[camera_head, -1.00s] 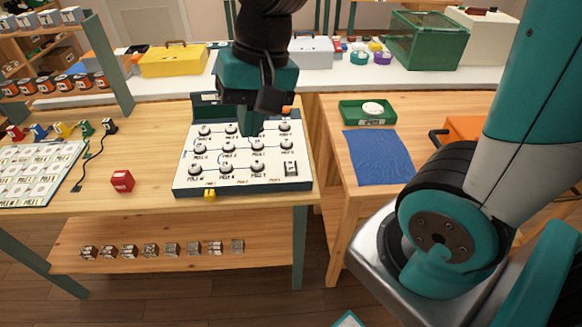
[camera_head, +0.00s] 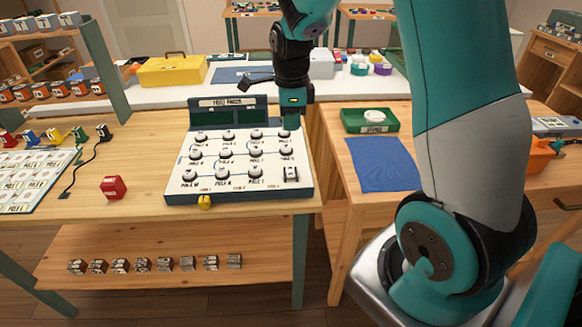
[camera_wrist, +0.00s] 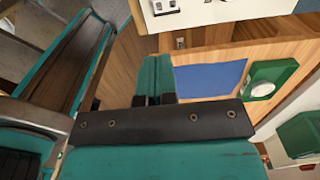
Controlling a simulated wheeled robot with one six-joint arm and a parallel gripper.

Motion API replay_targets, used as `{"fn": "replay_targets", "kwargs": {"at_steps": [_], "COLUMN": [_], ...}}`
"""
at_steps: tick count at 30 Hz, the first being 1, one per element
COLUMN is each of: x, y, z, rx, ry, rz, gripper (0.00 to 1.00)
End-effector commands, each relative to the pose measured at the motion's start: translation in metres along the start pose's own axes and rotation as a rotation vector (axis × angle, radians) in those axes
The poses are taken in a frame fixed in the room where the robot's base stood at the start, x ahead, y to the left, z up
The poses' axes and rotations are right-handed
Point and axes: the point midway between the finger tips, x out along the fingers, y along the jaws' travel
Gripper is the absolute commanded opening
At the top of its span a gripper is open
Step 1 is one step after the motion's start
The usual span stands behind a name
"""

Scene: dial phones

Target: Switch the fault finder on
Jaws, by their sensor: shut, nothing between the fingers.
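The fault finder (camera_head: 215,187) is a white sloping panel with a dark frame, several round black-and-white dials and a lettered sign board (camera_head: 228,112) at its back. A yellow knob (camera_head: 204,202) is on the front edge. My gripper (camera_head: 291,124) points down at the panel's back right corner; I cannot tell whether it touches. In the wrist view my gripper's fingers (camera_wrist: 154,82) are together and empty, with part of the panel (camera_wrist: 215,10) at the top.
A red block (camera_head: 114,187) lies left of the panel. A blue cloth (camera_head: 382,164) and a green tray (camera_head: 370,121) with a white item are on the right table. A gap separates the two tables. A yellow case (camera_head: 172,70) stands behind.

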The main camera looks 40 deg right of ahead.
Motion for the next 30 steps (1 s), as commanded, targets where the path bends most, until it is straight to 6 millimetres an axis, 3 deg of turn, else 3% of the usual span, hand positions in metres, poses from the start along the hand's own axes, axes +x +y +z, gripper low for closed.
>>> {"fn": "replay_targets", "kwargs": {"at_steps": [5,18,24,30], "x": [0.021,0.110,0.132,0.139], "y": [0.001,0.002,0.001,0.001], "z": [0.000,0.000,0.000,0.000], "rx": [-0.002,-0.003,-0.003,-0.003], "ry": [0.002,0.002,0.001,0.000], "rz": [0.006,0.006,0.003,0.001], "gripper": [0.00,0.00,0.00,0.00]}}
